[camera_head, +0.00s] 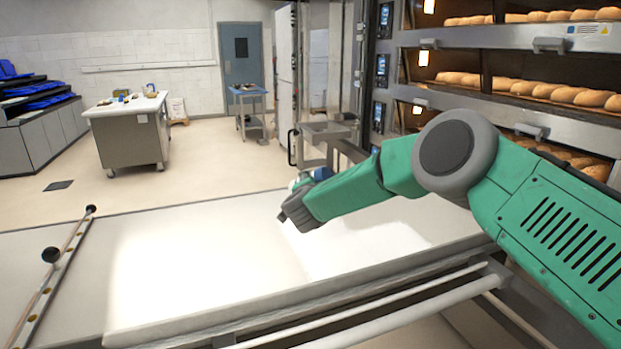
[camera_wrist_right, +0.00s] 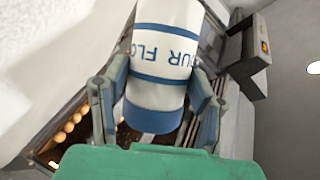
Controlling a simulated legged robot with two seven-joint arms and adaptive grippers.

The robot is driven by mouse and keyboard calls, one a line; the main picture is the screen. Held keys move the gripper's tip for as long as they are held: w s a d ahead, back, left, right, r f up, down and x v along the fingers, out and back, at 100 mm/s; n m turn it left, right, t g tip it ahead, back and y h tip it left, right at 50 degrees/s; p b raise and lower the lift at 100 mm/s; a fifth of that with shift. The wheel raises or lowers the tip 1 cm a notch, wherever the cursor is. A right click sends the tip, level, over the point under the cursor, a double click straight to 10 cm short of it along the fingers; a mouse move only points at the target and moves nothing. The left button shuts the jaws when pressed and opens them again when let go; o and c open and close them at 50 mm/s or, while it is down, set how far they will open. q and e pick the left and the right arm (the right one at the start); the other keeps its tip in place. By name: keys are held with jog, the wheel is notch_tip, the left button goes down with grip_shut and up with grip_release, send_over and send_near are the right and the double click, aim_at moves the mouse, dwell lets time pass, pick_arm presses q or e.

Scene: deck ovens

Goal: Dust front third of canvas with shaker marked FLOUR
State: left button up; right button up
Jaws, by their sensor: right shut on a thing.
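The pale canvas (camera_head: 200,265) lies across the loader in front of me, with bright white areas on it; I cannot tell light from flour there. The shaker (camera_wrist_right: 166,45) is white with blue bands, and part of the lettering FLOUR shows upside down in the right wrist view. My right gripper (camera_wrist_right: 160,78) is shut on it, one finger on each side. In the head view my right forearm reaches over the canvas and hides most of the gripper and shaker. The shaker's top is out of the wrist view. My left gripper is not in view.
Deck ovens (camera_head: 545,45) with rows of loaves stand at the right. A metal bar (camera_head: 400,310) runs along the near edge. A worktable (camera_head: 130,125) stands farther back on open floor.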

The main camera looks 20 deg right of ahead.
aim_at(318, 177)
jog(key=p, duration=0.1)
jog(key=r+n+p, duration=0.1)
jog(key=p, duration=0.1)
jog(key=n+g+p, duration=0.1)
jog(key=shift+s+d+r, duration=0.25)
jog(key=shift+r, duration=0.15)
jog(key=shift+s+d+r+n+h+p, duration=0.1)
jog(key=shift+d+r+n+h+p, duration=0.15)
jog(key=shift+n+h, duration=0.2)
jog(key=shift+s+d+r+n+g+h, duration=0.25)
jog(key=shift+s+r+n+g, duration=0.1)
jog(key=shift+n+g, duration=0.45)
jog(key=n, duration=0.1)
jog(key=d+r+n+g+h, duration=0.1)
jog(key=s+r+n, duration=0.1)
jog(key=shift+s+d+r+n+g+h, duration=0.1)
jog(key=shift+d+n+g+h, duration=0.2)
jog(key=shift+n+g, duration=0.1)
